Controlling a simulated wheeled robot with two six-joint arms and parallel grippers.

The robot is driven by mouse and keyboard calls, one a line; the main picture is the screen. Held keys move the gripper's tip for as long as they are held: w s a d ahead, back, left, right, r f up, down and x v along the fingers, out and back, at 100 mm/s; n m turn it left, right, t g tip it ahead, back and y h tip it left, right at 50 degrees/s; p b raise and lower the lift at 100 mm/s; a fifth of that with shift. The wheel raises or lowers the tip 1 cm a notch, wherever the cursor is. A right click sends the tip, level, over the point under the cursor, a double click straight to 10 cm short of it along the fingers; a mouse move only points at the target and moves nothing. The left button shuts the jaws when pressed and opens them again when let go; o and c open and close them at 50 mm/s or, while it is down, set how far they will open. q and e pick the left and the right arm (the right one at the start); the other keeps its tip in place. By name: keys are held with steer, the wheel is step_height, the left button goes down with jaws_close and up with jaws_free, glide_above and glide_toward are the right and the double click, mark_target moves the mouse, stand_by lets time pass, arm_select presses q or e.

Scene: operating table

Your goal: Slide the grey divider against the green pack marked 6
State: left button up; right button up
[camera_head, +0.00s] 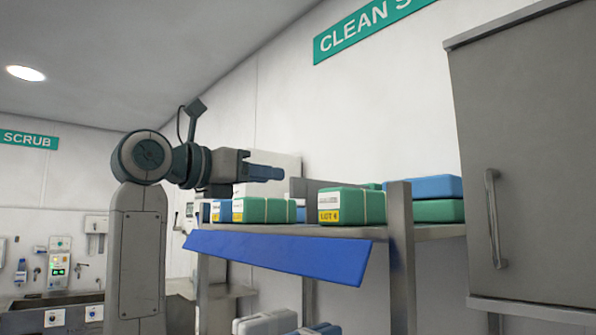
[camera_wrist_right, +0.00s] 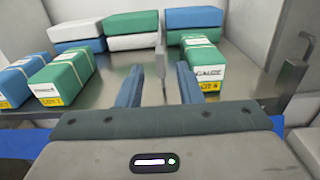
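The green pack (camera_head: 352,205) with a white label and a yellow lot label stands on the shelf. Its lot number is too small to read surely. In the right wrist view this green pack (camera_wrist_right: 204,68) is just right of my right gripper's fingers. The grey divider (camera_wrist_right: 160,52) is a thin upright plate, left of that pack with a gap between them. My right gripper (camera_head: 268,173) is above the shelf packs in the head view. In the wrist view its blue fingers (camera_wrist_right: 158,76) are apart, with the divider showing between and beyond them; contact cannot be told. My left gripper is not in view.
The metal shelf (camera_wrist_right: 110,98) has a blue front strip (camera_head: 280,255) and a grey upright post (camera_head: 401,230). Another green pack (camera_wrist_right: 65,78) and a blue pack (camera_wrist_right: 14,88) stand left. Stacked packs (camera_wrist_right: 132,32) stand behind. A grey cabinet (camera_head: 530,150) is at right.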

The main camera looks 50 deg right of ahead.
mark_target(306, 181)
steer(key=d+p, duration=0.1)
steer(key=d, duration=0.2)
steer(key=d+p, duration=0.1)
steer(key=d, duration=0.2)
steer(key=s+d+p, duration=0.1)
steer(key=d, duration=0.3)
steer(key=shift+f+p, duration=0.1)
steer(key=shift+p, duration=0.3)
jaws_close()
